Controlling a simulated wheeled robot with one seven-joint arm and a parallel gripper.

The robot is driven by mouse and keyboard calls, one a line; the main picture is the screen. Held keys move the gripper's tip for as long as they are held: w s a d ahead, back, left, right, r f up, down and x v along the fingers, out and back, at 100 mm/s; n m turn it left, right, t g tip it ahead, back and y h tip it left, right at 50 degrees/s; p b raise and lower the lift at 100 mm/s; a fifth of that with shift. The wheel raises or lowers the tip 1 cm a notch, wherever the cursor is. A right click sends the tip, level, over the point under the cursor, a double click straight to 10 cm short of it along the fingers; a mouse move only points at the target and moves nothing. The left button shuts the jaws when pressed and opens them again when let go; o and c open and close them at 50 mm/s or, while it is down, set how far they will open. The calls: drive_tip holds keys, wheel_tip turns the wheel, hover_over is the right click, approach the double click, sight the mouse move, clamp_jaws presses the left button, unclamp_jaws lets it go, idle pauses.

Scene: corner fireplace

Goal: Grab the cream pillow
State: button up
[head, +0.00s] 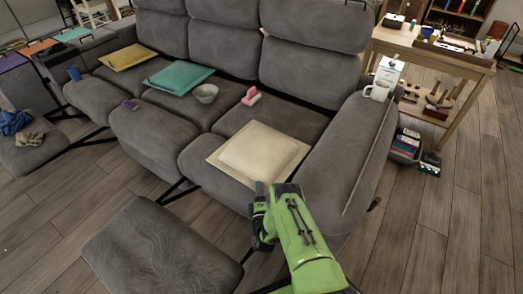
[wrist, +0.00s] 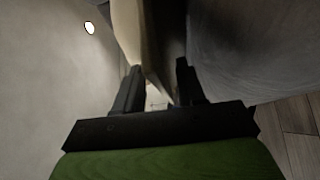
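The cream pillow (head: 259,153) lies flat on the right seat of the grey sofa, beside the right armrest. In the head view my green arm reaches up to the pillow's front corner, and the fingertips are hidden there by the wrist. In the wrist view my gripper (wrist: 159,80) has its two dark fingers spread apart. A pale edge, seemingly the cream pillow (wrist: 131,38), comes down toward the gap between them. I cannot tell whether either finger touches it.
The grey sofa (head: 170,128) carries a pink object (head: 251,97), a grey bowl (head: 205,93), a teal pillow (head: 181,77) and a yellow pillow (head: 129,57). A white mug (head: 377,91) stands on the right armrest. A grey footrest (head: 160,255) extends at front left.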

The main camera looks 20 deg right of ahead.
clamp_jaws()
drive_tip(key=shift+r, duration=0.1)
